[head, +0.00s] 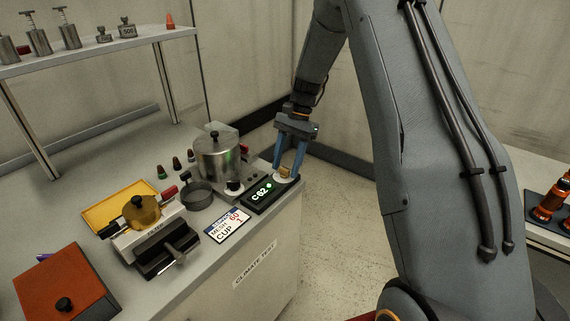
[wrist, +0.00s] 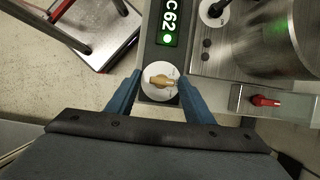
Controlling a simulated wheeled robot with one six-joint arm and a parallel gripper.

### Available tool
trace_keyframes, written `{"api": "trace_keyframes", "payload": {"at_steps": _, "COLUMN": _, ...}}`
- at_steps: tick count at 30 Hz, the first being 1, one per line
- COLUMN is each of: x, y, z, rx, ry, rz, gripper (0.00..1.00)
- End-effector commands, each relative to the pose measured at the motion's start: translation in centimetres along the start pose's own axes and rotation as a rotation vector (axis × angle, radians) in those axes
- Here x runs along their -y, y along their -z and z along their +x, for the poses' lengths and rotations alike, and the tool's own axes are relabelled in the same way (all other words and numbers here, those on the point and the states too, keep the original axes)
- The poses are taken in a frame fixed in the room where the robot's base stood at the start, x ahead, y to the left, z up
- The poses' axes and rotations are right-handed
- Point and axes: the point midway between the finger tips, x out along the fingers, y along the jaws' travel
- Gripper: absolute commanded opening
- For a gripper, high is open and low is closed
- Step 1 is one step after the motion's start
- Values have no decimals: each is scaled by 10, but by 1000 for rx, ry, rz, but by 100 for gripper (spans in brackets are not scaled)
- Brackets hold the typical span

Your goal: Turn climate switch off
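The climate switch is a brass knob on a round white dial (wrist: 161,82), at the end of a black unit with a lit display reading C62 (wrist: 170,22) and a green lamp. In the head view the dial (head: 285,179) sits at the bench's right edge, partly hidden by my fingers. My gripper (wrist: 160,90) points down over it, its blue fingers open on either side of the knob. In the wrist view gaps show between the knob and both fingers. The gripper (head: 287,172) also shows in the head view. The knob's handle lies roughly crosswise between the fingers.
A steel pot (head: 218,158) and a second dial with a black knob (head: 235,187) stand close left of the display. A red-handled valve (wrist: 265,101) lies near the right finger in the wrist view. Open floor (head: 335,215) lies right of the bench.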

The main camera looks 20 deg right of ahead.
Motion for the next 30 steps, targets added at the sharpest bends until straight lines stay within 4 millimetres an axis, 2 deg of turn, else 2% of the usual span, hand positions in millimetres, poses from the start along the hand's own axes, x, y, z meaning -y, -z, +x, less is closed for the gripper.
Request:
{"api": "trace_keyframes", "payload": {"at_steps": 11, "x": 2, "y": 0, "z": -4, "rx": -2, "ry": 3, "rz": -2, "gripper": 50}}
{"api": "trace_keyframes", "payload": {"at_steps": 24, "x": 1, "y": 0, "z": -67, "rx": -3, "ry": 4, "rz": -2, "gripper": 50}}
{"api": "trace_keyframes", "payload": {"at_steps": 30, "x": 0, "y": -1, "z": -77, "rx": -1, "ry": 1, "rz": -1, "gripper": 50}}
